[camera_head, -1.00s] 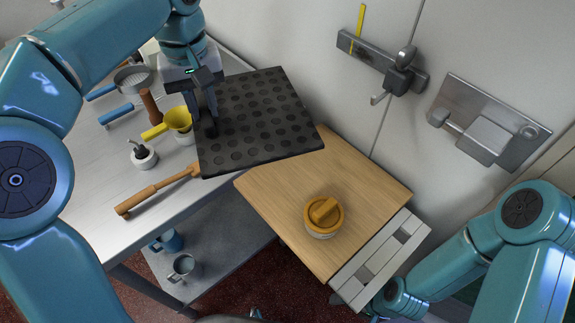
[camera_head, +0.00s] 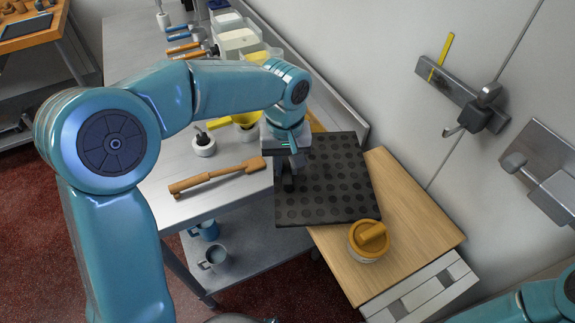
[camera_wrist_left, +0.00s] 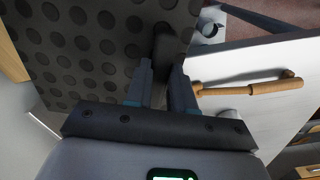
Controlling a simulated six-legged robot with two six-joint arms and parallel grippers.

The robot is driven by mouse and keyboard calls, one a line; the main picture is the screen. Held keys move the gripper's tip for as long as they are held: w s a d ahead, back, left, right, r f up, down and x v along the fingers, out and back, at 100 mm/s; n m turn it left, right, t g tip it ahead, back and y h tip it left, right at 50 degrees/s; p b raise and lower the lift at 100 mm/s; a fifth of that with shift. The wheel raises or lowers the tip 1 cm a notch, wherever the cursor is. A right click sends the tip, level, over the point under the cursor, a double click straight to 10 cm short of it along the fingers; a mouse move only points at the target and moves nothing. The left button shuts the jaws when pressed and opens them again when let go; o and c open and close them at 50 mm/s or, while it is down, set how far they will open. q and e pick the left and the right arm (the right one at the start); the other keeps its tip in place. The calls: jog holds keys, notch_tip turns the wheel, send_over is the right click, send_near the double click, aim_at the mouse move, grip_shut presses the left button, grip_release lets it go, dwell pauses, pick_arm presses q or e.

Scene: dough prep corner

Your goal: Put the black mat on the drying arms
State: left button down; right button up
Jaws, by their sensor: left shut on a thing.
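My left gripper (camera_head: 289,178) is shut on the black mat (camera_head: 332,185), near the mat's left edge in the head view. The mat is a flat dark square with rows of round dimples. It hides part of the wooden board, and its lower right corner shows just beside the orange-lidded jar. In the left wrist view the mat (camera_wrist_left: 85,55) lies to the left of and behind the fingers (camera_wrist_left: 160,82). Wall fittings (camera_head: 470,108) with a hook are at right; I cannot tell whether they are the drying arms. My right gripper is out of view.
The wooden board (camera_head: 415,215) carries the orange-lidded jar (camera_head: 368,240). A metal plate with a peg (camera_head: 545,175) is on the right wall.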

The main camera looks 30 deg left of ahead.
pick_arm(q)
jog(key=shift+s+d+f, duration=0.3)
jog(key=shift+d+f, duration=0.1)
jog(key=shift+d, duration=0.05)
jog(key=shift+w+a+f, duration=0.2)
jog(key=shift+w+a, duration=0.05)
jog(key=c, duration=1.1)
grip_release()
jog(key=shift+s+d, duration=0.1)
jog(key=shift+c, duration=0.2)
jog(key=shift+o, duration=0.9)
jog(key=shift+s, duration=0.1)
